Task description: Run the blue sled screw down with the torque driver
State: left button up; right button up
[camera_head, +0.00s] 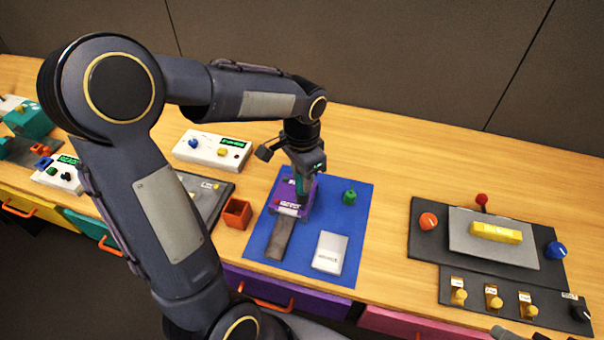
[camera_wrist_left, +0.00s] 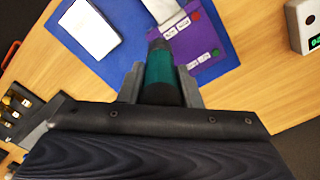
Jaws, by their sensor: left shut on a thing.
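My left gripper (camera_head: 303,178) is shut on the teal and black torque driver (camera_wrist_left: 160,72), which points down toward the purple sled unit (camera_head: 297,208). The unit sits on the blue mat (camera_head: 364,215). In the left wrist view the driver's dark far end overlaps the near edge of the purple unit (camera_wrist_left: 205,62), which bears small labels and a red and a green dot. I cannot tell whether the driver touches anything. The blue sled screw cannot be made out; the driver and gripper cover part of the unit. Grey parts at the bottom right edge may be my right gripper (camera_head: 520,334).
A grey strip (camera_head: 281,240), a white card (camera_head: 330,253) and a green knob (camera_head: 349,197) are on the mat. An orange bin (camera_head: 237,213) stands at its left. A white box (camera_head: 212,150) is behind left; a dark control panel (camera_head: 427,243) is at right. Bare wood lies between.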

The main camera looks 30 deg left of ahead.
pick_arm(q)
jog(key=shift+s, duration=0.1)
dwell(0.4)
notch_tip(320, 180, up, 6)
jog(key=p, duration=0.5)
dwell(0.4)
